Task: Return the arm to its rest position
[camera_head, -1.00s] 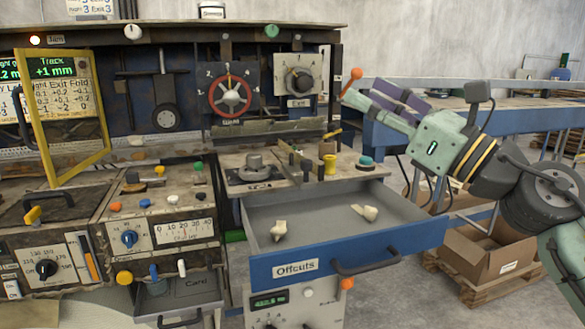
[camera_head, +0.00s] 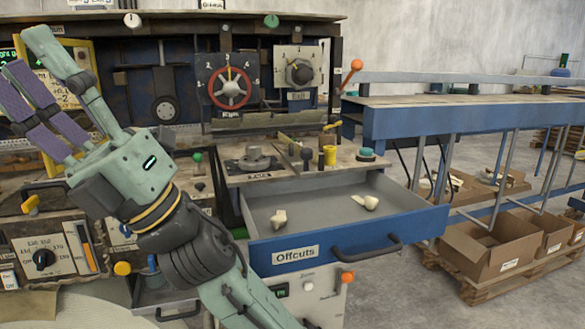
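My gripper (camera_head: 35,80) is at the upper left, in front of the machine's left panels, pointing up and left. It has a pale green finger and purple pads. My arm rises from the bottom middle and bends left. It hides much of the left panels and the yellow-framed screen (camera_head: 85,60).
The Offcuts drawer (camera_head: 352,247) stands pulled out, with two pale pieces (camera_head: 366,202) inside. A red handwheel (camera_head: 230,88) is on the machine behind. A blue-edged bench (camera_head: 420,120) and open cardboard boxes (camera_head: 490,250) are at the right. Space shows above the drawer.

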